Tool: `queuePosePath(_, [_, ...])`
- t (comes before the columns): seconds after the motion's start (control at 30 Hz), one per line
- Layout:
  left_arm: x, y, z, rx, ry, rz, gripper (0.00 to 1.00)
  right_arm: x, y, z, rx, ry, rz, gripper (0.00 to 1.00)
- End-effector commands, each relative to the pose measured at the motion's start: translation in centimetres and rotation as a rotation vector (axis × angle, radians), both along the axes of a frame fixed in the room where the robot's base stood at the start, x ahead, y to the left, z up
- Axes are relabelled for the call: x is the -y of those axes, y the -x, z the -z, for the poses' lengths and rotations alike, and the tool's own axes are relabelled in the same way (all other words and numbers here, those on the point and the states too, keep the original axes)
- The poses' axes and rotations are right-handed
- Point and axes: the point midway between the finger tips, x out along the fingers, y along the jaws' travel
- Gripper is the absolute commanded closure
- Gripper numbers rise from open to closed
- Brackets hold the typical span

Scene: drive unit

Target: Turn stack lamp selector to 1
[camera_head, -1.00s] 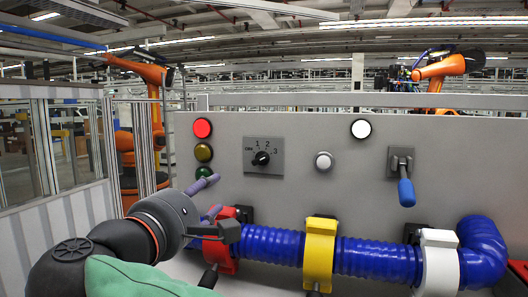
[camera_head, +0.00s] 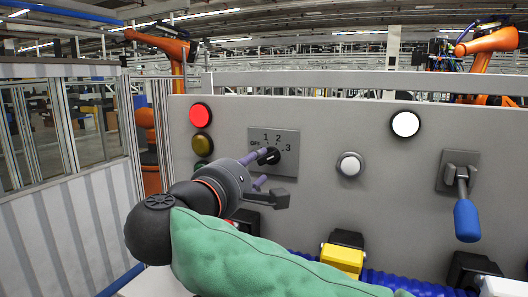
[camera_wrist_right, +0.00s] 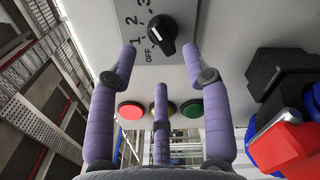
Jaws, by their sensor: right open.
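The stack lamp selector is a black knob (camera_head: 269,157) on a grey plate (camera_head: 287,137) marked OFF, 1, 2 and 3. It also shows at the top of the right wrist view (camera_wrist_right: 162,35). My right gripper (camera_head: 268,168) has purple fingers and is open in front of the plate. In the right wrist view its two upper fingertips (camera_wrist_right: 160,60) stand either side of the knob's lower end, apparently apart from it. My left gripper is not in view.
Red (camera_head: 201,114), amber (camera_head: 201,144) and green (camera_wrist_right: 189,108) lamps stand left of the selector. A white push button (camera_head: 350,165), a white lamp (camera_head: 405,124) and a blue-handled lever (camera_head: 466,218) are to the right. A yellow clamp (camera_head: 342,259) on a blue hose lies below.

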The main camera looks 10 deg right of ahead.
Motion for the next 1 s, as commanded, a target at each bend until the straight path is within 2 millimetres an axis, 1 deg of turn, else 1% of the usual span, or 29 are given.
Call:
queuePosePath(0.03, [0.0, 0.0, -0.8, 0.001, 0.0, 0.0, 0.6, 0.7, -0.9, -0.3, -0.002, 0.0, 0.003, 0.51])
queuePosePath(0.1, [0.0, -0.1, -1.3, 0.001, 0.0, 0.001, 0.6, 1.3, -1.9, -0.3, -0.001, 0.002, 0.004, 0.51])
queuePosePath(0.3, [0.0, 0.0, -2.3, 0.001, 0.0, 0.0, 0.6, 2.7, -3.9, -0.2, 0.0, 0.001, 0.002, 0.51])
queuePosePath(0.5, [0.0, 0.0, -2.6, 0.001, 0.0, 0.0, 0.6, 3.2, -4.8, 0.0, 0.0, 0.0, 0.0, 0.51])
queuePosePath(0.77, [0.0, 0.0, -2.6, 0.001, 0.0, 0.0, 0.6, 3.2, -4.8, 0.0, 0.001, 0.0, -0.001, 0.51])
queuePosePath(0.8, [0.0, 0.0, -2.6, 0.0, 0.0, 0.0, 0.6, 3.2, -4.8, 0.0, 0.001, 0.0, -0.001, 0.62])
queuePosePath(0.87, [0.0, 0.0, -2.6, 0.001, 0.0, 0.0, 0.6, 3.2, -4.8, 0.0, 0.001, 0.0, -0.001, 0.79])
queuePosePath(0.9, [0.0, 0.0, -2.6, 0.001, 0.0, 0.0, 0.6, 3.2, -4.8, 0.0, 0.001, 0.0, -0.001, 0.91])
queuePosePath(0.93, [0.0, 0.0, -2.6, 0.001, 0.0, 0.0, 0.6, 3.2, -4.8, 0.0, 0.001, 0.0, -0.001, 0.99])
queuePosePath(1.0, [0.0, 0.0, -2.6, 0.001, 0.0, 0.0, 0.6, 3.2, -4.8, 0.0, 0.001, 0.0, -0.001, 1.0])
